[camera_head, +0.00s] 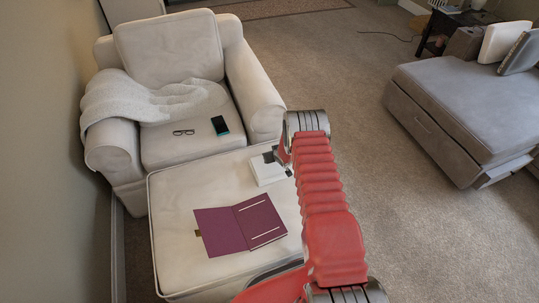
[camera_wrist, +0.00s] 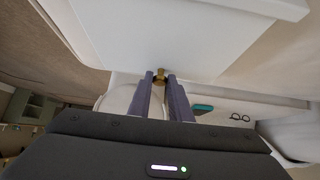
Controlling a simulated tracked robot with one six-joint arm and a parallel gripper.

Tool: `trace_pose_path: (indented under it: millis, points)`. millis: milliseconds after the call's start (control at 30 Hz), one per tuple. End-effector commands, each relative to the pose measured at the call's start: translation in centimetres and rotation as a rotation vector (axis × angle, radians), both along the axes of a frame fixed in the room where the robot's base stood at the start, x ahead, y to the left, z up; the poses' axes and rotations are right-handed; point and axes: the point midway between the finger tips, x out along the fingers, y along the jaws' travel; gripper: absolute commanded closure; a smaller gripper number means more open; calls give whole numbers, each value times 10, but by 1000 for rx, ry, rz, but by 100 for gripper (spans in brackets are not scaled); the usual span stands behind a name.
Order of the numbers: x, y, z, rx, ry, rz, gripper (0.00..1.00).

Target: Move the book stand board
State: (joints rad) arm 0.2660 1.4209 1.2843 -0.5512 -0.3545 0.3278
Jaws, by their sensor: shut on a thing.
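A white board (camera_head: 266,172), which I take to be the book stand board, shows over the right back part of the ottoman, partly behind my red arm. In the wrist view the white board (camera_wrist: 165,32) fills the top middle. In the head view my arm hides most of the gripper. I cannot tell whether the board touches the ottoman.
An open purple book (camera_head: 241,223) lies on the cream ottoman (camera_head: 175,265). Behind it, a cream armchair (camera_head: 170,48) holds glasses (camera_head: 184,132), a phone (camera_head: 220,126) and a knitted throw (camera_head: 130,100). A grey sofa (camera_head: 465,100) stands at right. The carpet between is clear.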

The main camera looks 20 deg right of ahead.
Motion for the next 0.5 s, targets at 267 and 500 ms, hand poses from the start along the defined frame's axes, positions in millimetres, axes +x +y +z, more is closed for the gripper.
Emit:
trace_pose_path:
  millis: [267,500]
  points:
    - [-2,-3,-1,0,4,-4,74]
    - [-1,-3,0,0,2,-4,64]
